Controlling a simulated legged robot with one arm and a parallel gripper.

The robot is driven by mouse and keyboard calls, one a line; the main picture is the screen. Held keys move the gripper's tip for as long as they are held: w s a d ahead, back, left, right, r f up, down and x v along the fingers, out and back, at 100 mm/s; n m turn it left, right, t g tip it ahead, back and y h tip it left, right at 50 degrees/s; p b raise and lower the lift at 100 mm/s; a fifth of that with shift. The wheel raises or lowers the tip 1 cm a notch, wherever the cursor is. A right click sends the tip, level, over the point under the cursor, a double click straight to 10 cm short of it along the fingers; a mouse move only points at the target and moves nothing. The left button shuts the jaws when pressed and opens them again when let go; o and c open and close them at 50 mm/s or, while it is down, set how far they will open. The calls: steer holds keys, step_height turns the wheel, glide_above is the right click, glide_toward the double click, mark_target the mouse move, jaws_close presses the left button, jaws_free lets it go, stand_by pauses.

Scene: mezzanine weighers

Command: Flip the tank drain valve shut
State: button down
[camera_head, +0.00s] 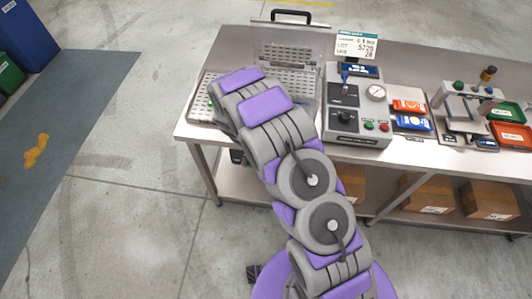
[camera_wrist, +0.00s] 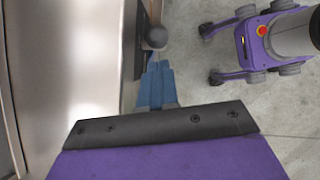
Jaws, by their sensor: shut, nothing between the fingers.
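The tank (camera_head: 192,108) is a low metal basin with a perforated tray and a raised clear lid, at the left end of the bench in the head view. My arm covers its front part. In the wrist view, my gripper (camera_wrist: 156,86) has its blue fingers together, with nothing between them. A dark round knob (camera_wrist: 155,38) on a short dark stem is just beyond the fingertips, beside the metal edge. It looks like the drain valve's handle, but I cannot tell its position clearly. Whether the fingertips touch it is unclear. The gripper is hidden behind my arm in the head view.
A control box (camera_head: 357,128) with knobs, buttons and a gauge stands right of the tank. Orange and blue packs (camera_head: 410,106) and a small press (camera_head: 462,105) are further right. Cardboard boxes (camera_head: 427,192) fill the lower shelf.

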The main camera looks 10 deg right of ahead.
steer(key=shift+s+d+f, duration=0.1)
steer(key=shift+d+f, duration=0.25)
steer(key=shift+d, duration=0.2)
steer(key=shift+s+d+f, duration=0.1)
steer(key=shift+d+f, duration=0.2)
steer(key=shift+d, duration=0.25)
steer(key=shift+d+r+y, duration=0.15)
steer(key=shift+d+y, duration=0.2)
steer(key=shift+y, duration=0.05)
